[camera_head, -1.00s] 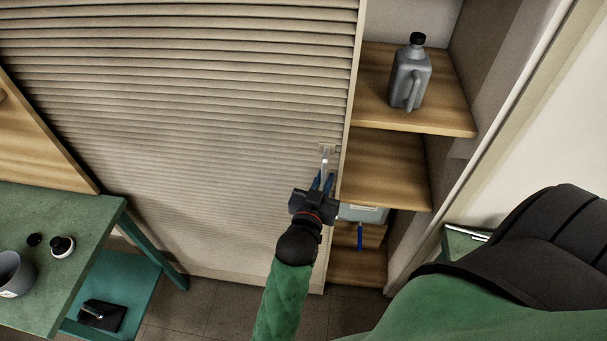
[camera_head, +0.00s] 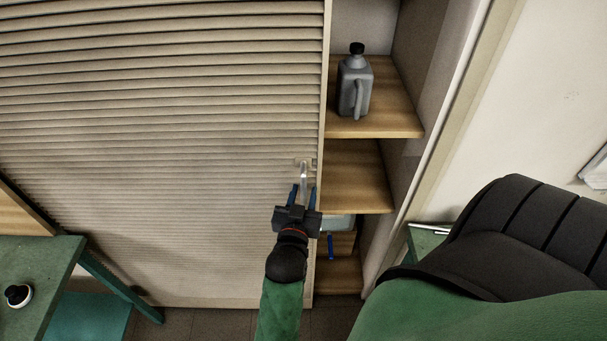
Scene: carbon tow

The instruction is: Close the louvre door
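The louvre door (camera_head: 160,130) is a beige slatted panel covering the left and middle of the cabinet. Its right edge stands short of the right cabinet side, leaving a tall gap with shelves showing. A pale metal handle (camera_head: 304,174) sticks out near that right edge. My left gripper (camera_head: 302,192) is at the handle, its two blue fingers apart on either side of the handle's lower part. I see space between the fingers and the handle; contact cannot be made out. My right gripper is out of view.
Wooden shelves in the gap hold a grey jug (camera_head: 355,88), a pale bin (camera_head: 338,222) and a blue item (camera_head: 331,247). The cabinet's right side (camera_head: 440,150) bounds the gap. A green table (camera_head: 35,270) with a small black-capped container (camera_head: 18,295) stands at lower left.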

